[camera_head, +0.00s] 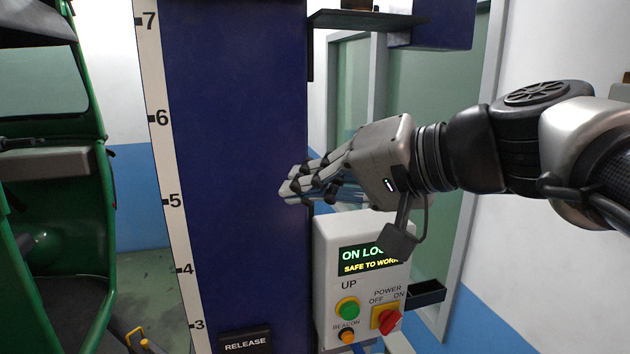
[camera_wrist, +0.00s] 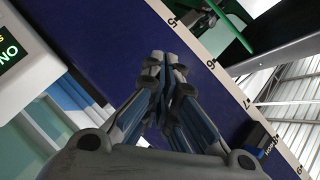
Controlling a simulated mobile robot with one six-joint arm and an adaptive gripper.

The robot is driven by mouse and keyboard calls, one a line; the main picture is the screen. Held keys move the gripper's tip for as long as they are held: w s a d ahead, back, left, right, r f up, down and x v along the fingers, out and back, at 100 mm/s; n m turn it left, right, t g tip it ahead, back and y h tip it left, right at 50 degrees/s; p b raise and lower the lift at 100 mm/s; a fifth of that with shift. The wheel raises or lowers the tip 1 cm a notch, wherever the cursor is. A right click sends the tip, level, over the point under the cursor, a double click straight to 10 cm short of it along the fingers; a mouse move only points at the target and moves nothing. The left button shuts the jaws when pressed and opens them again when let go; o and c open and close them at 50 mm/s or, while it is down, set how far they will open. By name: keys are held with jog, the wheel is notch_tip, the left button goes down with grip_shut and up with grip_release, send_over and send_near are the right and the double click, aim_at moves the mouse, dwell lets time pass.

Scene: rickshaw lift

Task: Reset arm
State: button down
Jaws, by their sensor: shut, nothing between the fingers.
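My gripper (camera_head: 291,190) is at the end of my arm, which reaches in from the right in the head view. Its fingers are shut and hold nothing. They are in front of the blue lift column (camera_head: 235,130), near its right edge; I cannot tell the exact gap. In the wrist view the shut fingers (camera_wrist: 166,58) point toward the blue column (camera_wrist: 105,40) and its numbered scale strip (camera_wrist: 205,52).
Below my gripper is the white control box (camera_head: 335,265). Its display (camera_head: 368,258) reads "SAFE TO WORK", partly hidden. It has a green UP button (camera_head: 347,308) and a red power knob (camera_head: 389,320). A RELEASE label (camera_head: 245,343) is low on the column. A green rickshaw (camera_head: 60,220) stands left.

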jog(key=s+d+f+g+h+b, duration=0.1)
jog(key=s+d+f+h+b, duration=0.2)
jog(key=f, duration=1.2)
jog(key=s+d+f+g+h+b, duration=0.1)
jog(key=s+d+f+h+b, duration=0.3)
jog(key=s+f, duration=0.5)
jog(key=s+d+f+n+g+h+b, duration=0.1)
jog(key=s+d+f+h+b, duration=0.3)
jog(key=f, duration=1.6)
jog(key=s+d+b, duration=0.2)
jog(key=d, duration=0.2)
jog(key=shift+d+f+b, duration=0.15)
jog(key=shift+f+b, duration=0.15)
jog(key=shift+b, duration=0.05)
